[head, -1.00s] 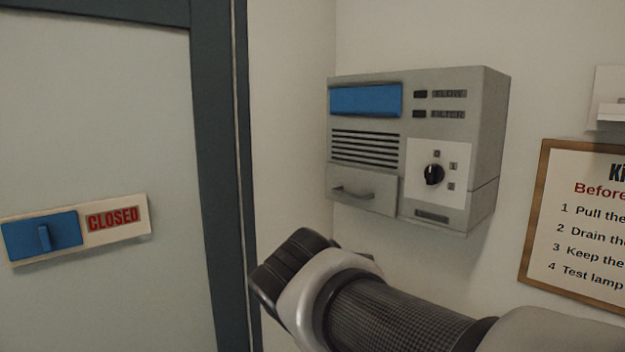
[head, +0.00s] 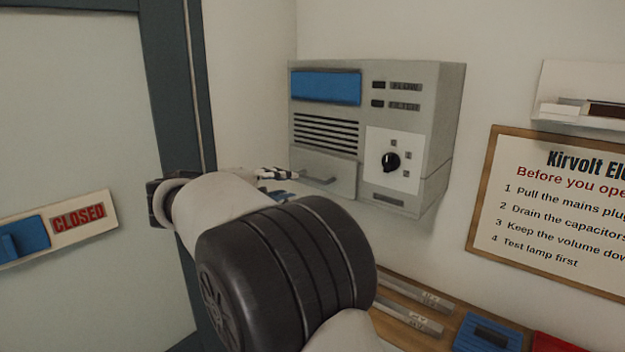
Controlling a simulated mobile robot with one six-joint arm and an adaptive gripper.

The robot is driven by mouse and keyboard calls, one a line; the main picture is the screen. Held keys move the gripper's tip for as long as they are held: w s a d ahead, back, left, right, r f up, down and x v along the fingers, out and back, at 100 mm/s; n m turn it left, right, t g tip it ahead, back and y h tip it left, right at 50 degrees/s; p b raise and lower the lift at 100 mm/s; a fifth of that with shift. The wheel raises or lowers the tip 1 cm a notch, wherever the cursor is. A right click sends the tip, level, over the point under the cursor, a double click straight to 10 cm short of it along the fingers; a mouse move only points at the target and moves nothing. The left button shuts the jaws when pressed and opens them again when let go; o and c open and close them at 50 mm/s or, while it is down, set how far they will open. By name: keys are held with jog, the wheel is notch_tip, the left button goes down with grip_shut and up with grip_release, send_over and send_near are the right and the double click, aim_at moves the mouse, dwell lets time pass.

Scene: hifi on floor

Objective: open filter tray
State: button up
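The filter tray (head: 327,172) is a grey drawer front with a bar handle (head: 319,180), at the lower left of a grey wall unit (head: 437,120). It looks shut, flush with the unit's front. My gripper (head: 290,176) shows only in part, just left of the tray handle, pointing right toward it. My arm hides the rest of the gripper. I cannot tell whether the fingers touch the handle or how far they are spread.
The unit also has a blue panel (head: 326,87), vents and a black knob (head: 391,161). A door with a CLOSED sign (head: 78,218) is at left. A framed notice (head: 550,205) hangs at right. Below is a wooden board (head: 400,312) with tools and a blue item (head: 488,335).

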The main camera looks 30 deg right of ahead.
aim_at(314, 181)
jog(key=p+x, duration=0.1)
jog(key=x, duration=1.1)
jog(key=shift+w+d, duration=0.2)
jog(key=shift+d, duration=0.05)
jog(key=shift+c, duration=0.5)
grip_shut()
